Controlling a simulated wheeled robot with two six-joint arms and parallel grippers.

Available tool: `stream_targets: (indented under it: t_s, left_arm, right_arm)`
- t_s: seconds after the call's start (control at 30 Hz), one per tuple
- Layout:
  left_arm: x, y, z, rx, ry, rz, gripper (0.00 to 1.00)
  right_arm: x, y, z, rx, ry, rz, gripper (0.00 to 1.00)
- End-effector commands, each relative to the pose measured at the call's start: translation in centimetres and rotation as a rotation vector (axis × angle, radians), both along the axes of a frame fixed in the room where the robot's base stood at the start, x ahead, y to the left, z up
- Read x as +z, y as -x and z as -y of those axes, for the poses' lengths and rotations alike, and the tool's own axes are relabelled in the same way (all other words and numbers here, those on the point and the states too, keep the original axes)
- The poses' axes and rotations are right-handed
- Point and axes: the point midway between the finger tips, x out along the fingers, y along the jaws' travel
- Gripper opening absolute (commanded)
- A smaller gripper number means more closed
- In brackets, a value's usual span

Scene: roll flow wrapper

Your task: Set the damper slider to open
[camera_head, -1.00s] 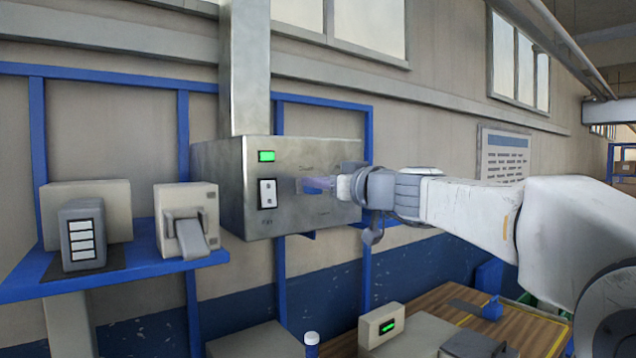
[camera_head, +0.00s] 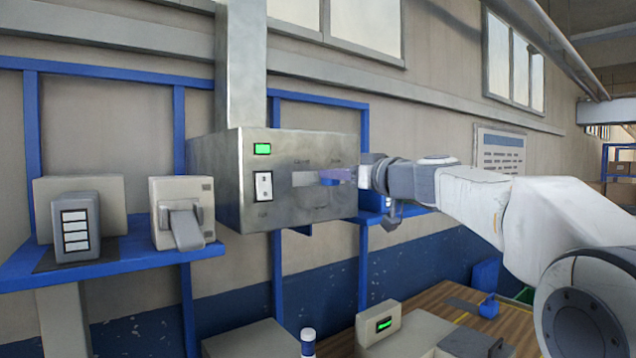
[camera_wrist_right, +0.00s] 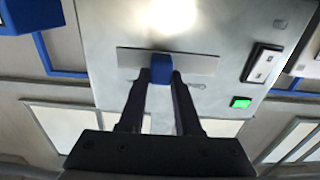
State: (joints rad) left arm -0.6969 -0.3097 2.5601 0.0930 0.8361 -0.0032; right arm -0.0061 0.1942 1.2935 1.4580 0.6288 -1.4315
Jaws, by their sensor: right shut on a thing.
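The damper slider is a blue knob (camera_head: 334,176) in a pale horizontal slot (camera_head: 303,179) on the front of a metal box (camera_head: 290,205). In the head view the knob is toward the slot's right part, with bare slot to its left. My right gripper (camera_head: 352,175) reaches in from the right and is shut on the knob. In the right wrist view the knob (camera_wrist_right: 160,69) sits between the two fingers (camera_wrist_right: 160,84), with slot showing on both sides. Small labels above the slot are too blurred to read. My left gripper is out of view.
A rocker switch (camera_head: 264,186) and a lit green indicator (camera_head: 262,149) are left of the slot. A blue shelf (camera_head: 110,260) with grey devices stands to the left. A wooden table (camera_head: 440,310) is below right.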

Motion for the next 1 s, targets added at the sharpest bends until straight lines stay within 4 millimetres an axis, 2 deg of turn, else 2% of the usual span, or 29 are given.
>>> stream_targets:
  t_s: [0.03, 0.2, 0.57, 0.6, 0.63, 0.67, 1.0]
  left_arm:
    - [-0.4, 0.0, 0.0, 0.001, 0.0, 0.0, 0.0]
    - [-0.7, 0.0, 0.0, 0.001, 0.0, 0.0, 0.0]
    - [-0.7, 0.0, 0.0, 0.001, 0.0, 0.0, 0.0]
    - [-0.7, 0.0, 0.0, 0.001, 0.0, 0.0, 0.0]
    - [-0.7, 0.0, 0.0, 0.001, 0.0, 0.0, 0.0]
    - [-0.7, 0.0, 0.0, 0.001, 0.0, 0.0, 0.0]
    - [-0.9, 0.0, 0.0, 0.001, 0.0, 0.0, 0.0]
  right_arm:
    - [-0.1, -0.8, 1.1, -0.006, -0.002, 0.004, 0.0]
    - [0.1, -2.0, 2.9, -0.004, -0.001, 0.003, 0.0]
    - [0.2, -2.3, 3.4, -0.009, -0.003, 0.002, 0.0]
    - [0.2, -2.3, 3.4, -0.009, -0.003, 0.002, 0.48]
    - [0.2, -2.3, 3.4, -0.008, -0.002, 0.001, 0.59]
    - [0.2, -2.3, 3.4, -0.008, -0.002, 0.001, 0.62]
    - [0.0, -2.0, 3.4, -0.004, -0.001, 0.001, 0.62]
